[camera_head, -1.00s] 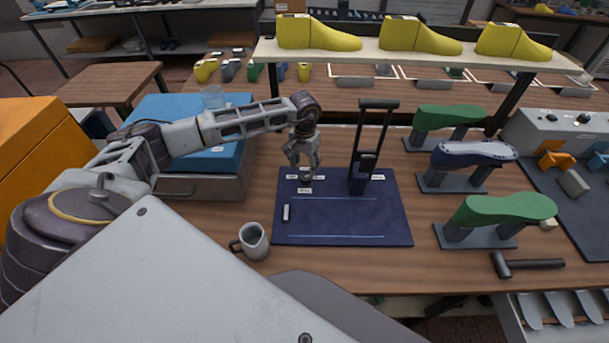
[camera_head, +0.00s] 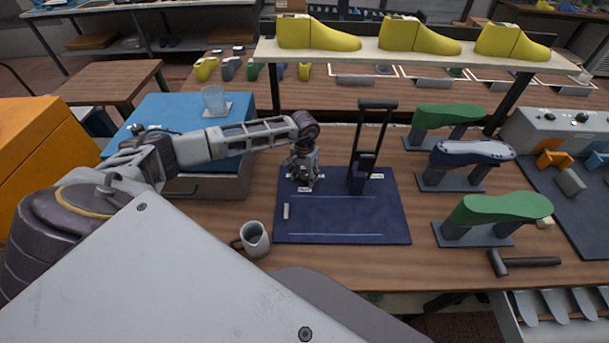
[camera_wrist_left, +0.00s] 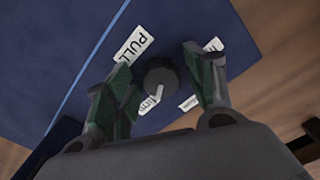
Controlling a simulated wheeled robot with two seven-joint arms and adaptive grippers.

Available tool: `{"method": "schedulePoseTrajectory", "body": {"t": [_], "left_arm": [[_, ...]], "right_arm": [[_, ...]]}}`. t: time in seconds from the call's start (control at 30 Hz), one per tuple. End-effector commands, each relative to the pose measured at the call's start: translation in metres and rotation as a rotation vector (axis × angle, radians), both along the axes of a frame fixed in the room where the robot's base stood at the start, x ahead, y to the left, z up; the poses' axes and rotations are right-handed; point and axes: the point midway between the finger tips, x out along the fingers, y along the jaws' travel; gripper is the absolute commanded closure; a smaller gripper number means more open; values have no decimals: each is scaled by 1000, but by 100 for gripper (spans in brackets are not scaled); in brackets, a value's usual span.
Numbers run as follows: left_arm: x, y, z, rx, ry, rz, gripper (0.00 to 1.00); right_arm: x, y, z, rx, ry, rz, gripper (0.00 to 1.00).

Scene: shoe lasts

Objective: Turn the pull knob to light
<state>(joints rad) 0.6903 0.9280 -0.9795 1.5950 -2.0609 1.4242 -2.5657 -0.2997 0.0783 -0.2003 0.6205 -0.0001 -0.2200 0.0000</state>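The pull knob is a dark round knob (camera_wrist_left: 161,77) on the navy mat (camera_head: 345,220), with a pale pointer mark on the side facing the "firm" label (camera_wrist_left: 150,100). In the head view my left gripper (camera_head: 304,184) points down at the mat's back left and hides the knob. My right gripper is not in view.
A black upright frame (camera_head: 362,150) stands on the mat just right of the gripper. A small pale cylinder (camera_head: 286,211) lies at the mat's left. A mug (camera_head: 255,240) stands at front left. Shoe lasts on stands (camera_head: 470,153) and a hammer (camera_head: 525,262) are at right.

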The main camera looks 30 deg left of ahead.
Motion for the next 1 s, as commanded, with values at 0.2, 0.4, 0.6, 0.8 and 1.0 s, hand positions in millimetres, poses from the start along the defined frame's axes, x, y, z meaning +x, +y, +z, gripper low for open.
{"method": "schedulePoseTrajectory", "body": {"t": [0.2, 0.4, 0.6, 0.8, 1.0], "left_arm": [[0, 0, 0, 0, 0, 0, 78], [0, 0, 0, 0, 0, 1, 88], [0, 0, 0, 0, -1, 20, 88], [1, 0, -1, 1, -1, 77, 88], [1, 0, -2, 1, -3, 177, 88]], "right_arm": [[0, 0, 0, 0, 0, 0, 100], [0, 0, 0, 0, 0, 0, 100], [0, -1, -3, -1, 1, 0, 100], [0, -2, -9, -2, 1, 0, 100], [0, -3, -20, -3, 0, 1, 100]]}}
